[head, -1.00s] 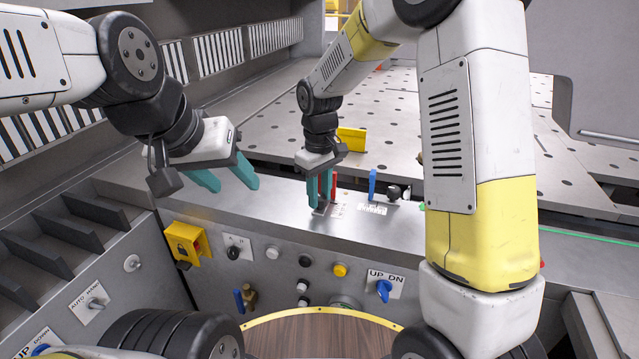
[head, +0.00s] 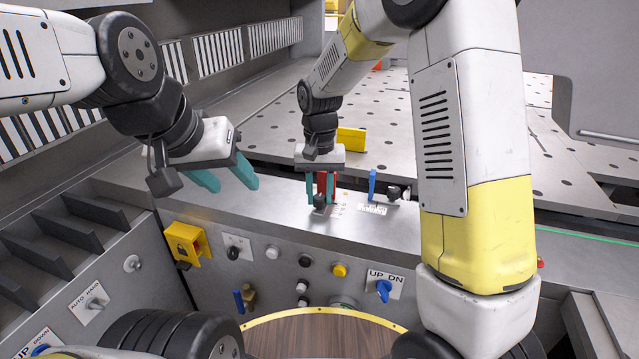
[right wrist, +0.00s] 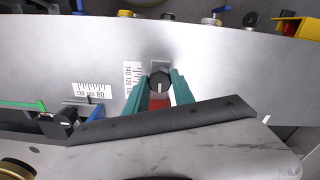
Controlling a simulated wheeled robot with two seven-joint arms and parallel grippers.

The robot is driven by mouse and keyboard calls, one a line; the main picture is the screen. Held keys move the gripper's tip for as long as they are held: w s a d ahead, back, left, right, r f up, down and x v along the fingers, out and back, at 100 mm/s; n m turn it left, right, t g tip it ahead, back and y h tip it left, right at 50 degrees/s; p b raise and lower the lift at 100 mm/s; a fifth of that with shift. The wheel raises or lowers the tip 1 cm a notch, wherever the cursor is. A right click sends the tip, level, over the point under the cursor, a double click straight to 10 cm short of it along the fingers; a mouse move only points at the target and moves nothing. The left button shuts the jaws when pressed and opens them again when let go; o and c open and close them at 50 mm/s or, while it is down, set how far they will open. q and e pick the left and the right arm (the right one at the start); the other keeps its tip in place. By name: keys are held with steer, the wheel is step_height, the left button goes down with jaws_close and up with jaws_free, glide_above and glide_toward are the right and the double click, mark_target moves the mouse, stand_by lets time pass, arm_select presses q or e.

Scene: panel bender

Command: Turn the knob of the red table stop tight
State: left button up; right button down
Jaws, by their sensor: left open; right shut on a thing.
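The red table stop (head: 322,183) stands on the grey front ledge, partly hidden by my right gripper (head: 320,199). Its dark knob (head: 319,200) shows low between the teal fingers. In the right wrist view the black knob (right wrist: 160,80) sits between the fingertips, with the red body (right wrist: 158,103) behind it. My right gripper is shut on the knob, one finger on each side. My left gripper (head: 234,186) is open and empty, above the ledge at the left.
A blue stop (head: 372,184) with a black knob (head: 394,192) stands right of the red one. A yellow block (head: 351,139) is on the perforated table behind. Below the ledge is a panel with a yellow switch box (head: 187,243), buttons and a blue UP/DN switch (head: 384,290).

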mark_target(320, 196)
steer(key=shift+r+m, duration=0.1)
steer(key=shift+m, duration=0.3)
steer(key=c, duration=1.1)
jaws_free()
steer(key=shift+o, duration=0.2)
steer(key=shift+r, duration=3.85)
